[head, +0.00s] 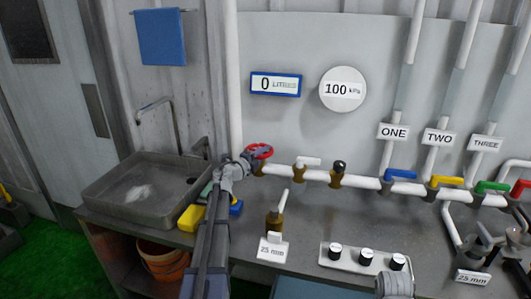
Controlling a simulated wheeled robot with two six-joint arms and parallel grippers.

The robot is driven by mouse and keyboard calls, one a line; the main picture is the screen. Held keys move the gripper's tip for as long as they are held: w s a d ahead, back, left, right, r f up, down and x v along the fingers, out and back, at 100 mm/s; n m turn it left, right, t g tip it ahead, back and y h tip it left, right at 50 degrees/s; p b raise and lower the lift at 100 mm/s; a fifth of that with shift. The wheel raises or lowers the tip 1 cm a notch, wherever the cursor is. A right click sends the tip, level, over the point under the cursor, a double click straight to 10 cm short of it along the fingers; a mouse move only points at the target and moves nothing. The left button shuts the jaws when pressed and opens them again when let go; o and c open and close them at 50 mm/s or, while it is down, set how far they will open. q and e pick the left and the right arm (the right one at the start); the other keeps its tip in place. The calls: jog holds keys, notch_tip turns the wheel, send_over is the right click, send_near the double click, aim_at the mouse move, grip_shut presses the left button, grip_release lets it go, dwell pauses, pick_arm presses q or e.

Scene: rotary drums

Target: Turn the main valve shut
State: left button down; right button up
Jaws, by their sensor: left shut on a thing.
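The main valve appears to be the red-handled valve (262,149) at the left end of the white horizontal pipe, beside the wall's vertical pipe. My left gripper (246,160) reaches up to it from below and is shut on its red handle. The fingers hide part of the handle and the valve body. A grey forked shape (487,240) at the lower right may be my right gripper; its jaw state is unclear.
A white-handled valve (308,162) and a black-knobbed valve (338,170) follow along the pipe. Blue (400,173), yellow (446,180) and green (493,186) levers sit farther right. Gauges read 0 litres (276,84) and 100 kPa (343,89). A sink (135,205) stands left.

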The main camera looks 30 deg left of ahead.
pick_arm(q)
jog(key=shift+s+a+m+g+h, duration=0.15)
jog(key=shift+m+g+h, duration=0.25)
jog(key=shift+m+h, duration=0.5)
jog(key=shift+s+d+m+g+h, duration=0.15)
jog(key=shift+m+g+h, duration=0.35)
jog(key=shift+h, duration=0.75)
jog(key=shift+s+a+m+g+h, duration=0.15)
jog(key=shift+m+g+h, duration=0.15)
jog(key=shift+m+h, duration=0.65)
jog(key=shift+h, duration=0.4)
jog(key=c, duration=0.8)
grip_release()
jog(key=shift+o, duration=0.2)
jog(key=v, duration=0.7)
jog(key=shift+s, duration=0.4)
jog(key=shift+a, duration=0.15)
